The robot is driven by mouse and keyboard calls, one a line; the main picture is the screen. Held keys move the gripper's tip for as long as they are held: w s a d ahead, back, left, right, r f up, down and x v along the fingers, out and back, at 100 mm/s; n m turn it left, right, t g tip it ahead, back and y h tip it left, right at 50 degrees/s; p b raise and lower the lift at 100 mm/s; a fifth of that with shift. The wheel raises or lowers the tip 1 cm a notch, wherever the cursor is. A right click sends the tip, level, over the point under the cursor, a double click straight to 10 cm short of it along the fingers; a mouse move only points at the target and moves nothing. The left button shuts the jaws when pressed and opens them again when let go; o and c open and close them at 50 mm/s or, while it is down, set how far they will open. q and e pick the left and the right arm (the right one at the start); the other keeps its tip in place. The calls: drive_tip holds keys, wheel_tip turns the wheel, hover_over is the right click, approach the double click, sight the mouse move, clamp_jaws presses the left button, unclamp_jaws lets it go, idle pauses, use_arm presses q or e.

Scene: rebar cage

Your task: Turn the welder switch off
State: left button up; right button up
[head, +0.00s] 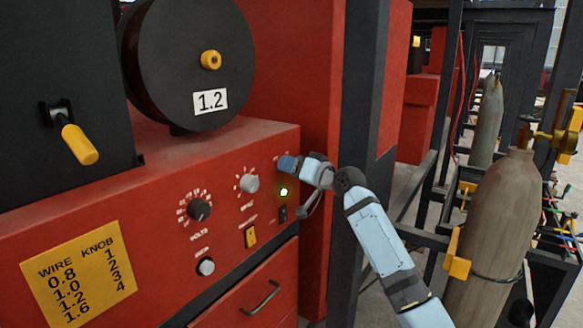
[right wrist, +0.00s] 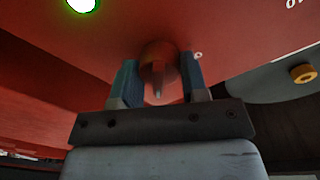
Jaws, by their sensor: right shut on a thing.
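The red welder panel (head: 225,165) fills the left and middle of the head view. My right gripper (head: 287,163) is at the panel's upper right, just above a lit green-yellow lamp (head: 284,191). In the right wrist view, my right gripper (right wrist: 160,82) has its two blue fingers around a round reddish knob (right wrist: 157,60) with a raised bar, which looks like the welder switch. The fingers hide this knob in the head view. The lamp also glows green in the wrist view (right wrist: 81,4). My left gripper is not in view.
Left of my gripper are a grey knob (head: 249,183), a black volts knob (head: 199,210) and a yellow switch (head: 250,236). A black switch (head: 283,213) sits below the lamp. A dark post (head: 358,130) and gas cylinder (head: 495,220) stand to the right.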

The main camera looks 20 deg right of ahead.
drive_tip(key=shift+f+n+b, duration=0.15)
drive_tip(key=shift+n+b, duration=0.25)
drive_tip(key=shift+b, duration=0.45)
drive_tip(key=n+b, duration=0.9)
drive_tip(key=b, duration=0.2)
drive_tip(key=shift+f+n+y, duration=0.1)
drive_tip(key=shift+n+y, duration=0.2)
drive_tip(key=shift+n+b, duration=0.65)
drive_tip(key=shift+n, duration=0.25)
drive_tip(key=shift+n+b, duration=0.3)
drive_tip(key=shift+n, duration=0.2)
drive_tip(key=n+b, duration=0.1)
drive_tip(key=n, duration=0.1)
drive_tip(key=shift+n+y, duration=0.3)
drive_tip(key=shift+y, duration=0.1)
drive_tip(key=shift+n+b, duration=0.45)
drive_tip(key=shift+n, duration=0.45)
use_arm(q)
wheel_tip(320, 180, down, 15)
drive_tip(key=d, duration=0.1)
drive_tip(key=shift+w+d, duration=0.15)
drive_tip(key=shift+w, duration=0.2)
use_arm(e)
drive_tip(key=shift+r+n, duration=0.2)
drive_tip(key=shift+n, duration=0.2)
